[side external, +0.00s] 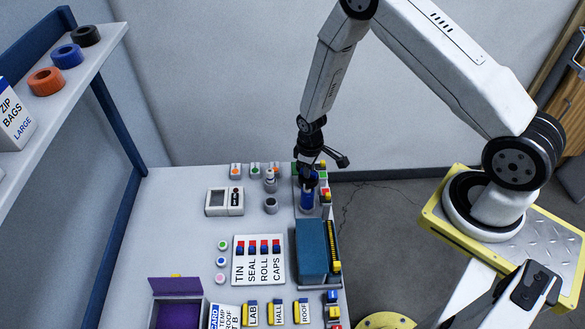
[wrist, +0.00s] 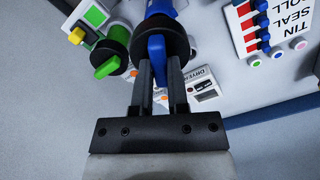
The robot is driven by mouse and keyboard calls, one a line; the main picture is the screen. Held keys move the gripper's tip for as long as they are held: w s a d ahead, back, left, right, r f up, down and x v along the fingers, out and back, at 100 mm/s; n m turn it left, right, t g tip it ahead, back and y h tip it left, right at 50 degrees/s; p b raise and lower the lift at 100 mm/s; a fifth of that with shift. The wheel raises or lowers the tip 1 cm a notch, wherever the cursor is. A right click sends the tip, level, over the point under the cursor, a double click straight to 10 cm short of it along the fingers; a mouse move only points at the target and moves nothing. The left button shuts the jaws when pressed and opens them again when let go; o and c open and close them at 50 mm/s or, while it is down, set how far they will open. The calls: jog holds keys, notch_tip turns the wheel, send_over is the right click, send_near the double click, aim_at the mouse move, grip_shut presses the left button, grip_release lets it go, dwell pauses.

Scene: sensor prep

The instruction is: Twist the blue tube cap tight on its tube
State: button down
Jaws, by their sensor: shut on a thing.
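The blue tube (side external: 307,201) stands upright at the back right of the table, below my gripper (side external: 308,181). In the wrist view my gripper (wrist: 159,77) is shut on the blue cap (wrist: 156,47), with a finger on either side of its raised blue grip. The cap has a dark round body and sits in line with the blue tube (wrist: 159,7) beyond it. Whether a gap is left between cap and tube is hidden. In the side view my gripper covers most of the cap.
A green-capped item (wrist: 110,60) stands close beside the blue cap. A blue box (side external: 312,250) is just in front of the tube. A label board (side external: 259,258), a grey meter (side external: 224,201) and small jars stand to the left. Bare table lies at the far left.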

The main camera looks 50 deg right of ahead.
jog(key=shift+f, duration=1.3)
jog(key=shift+f, duration=1.4)
dwell(5.2)
